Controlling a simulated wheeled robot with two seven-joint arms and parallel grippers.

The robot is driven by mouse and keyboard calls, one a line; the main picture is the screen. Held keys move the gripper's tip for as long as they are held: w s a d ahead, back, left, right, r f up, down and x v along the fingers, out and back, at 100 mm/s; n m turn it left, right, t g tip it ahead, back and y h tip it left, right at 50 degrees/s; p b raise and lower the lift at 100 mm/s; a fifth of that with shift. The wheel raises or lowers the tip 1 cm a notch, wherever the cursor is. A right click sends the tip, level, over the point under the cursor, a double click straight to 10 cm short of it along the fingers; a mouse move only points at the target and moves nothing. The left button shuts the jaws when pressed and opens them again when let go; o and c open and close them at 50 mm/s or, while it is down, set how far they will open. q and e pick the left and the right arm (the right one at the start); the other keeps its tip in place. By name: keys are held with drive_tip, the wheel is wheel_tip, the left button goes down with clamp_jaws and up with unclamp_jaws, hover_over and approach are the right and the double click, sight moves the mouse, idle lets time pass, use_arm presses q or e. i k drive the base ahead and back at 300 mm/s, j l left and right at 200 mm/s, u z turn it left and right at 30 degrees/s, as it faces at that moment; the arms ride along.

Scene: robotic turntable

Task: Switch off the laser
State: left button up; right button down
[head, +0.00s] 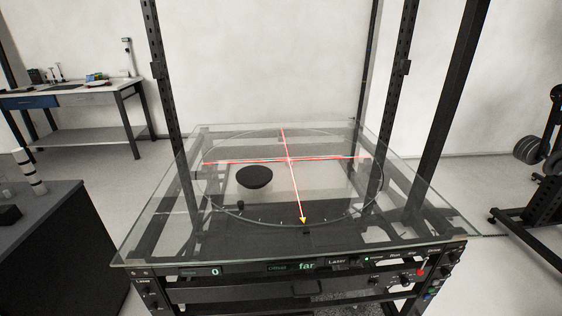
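The laser is lit: red lines (325,159) form a cross on the round glass turntable (225,221), which lies on a glass tabletop (160,225). A yellow arrow mark (303,220) sits at the near end of one line. The control panel (240,270) runs along the front edge, with small displays and a label reading "Laser" (337,262). Knobs and a red button (420,272) are at the panel's right end, and more knobs (148,294) are at its left end. The exact laser switch is too small to tell. Neither gripper is in view.
A black disc (254,177) shows within the turntable circle, left of the cross. Black upright posts (404,70) frame the table. A dark cabinet (60,240) stands at left, a workbench (75,95) behind it, and a weight rack (545,165) at right.

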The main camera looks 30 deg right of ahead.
sight(352, 262)
drive_tip(key=z, duration=1.8)
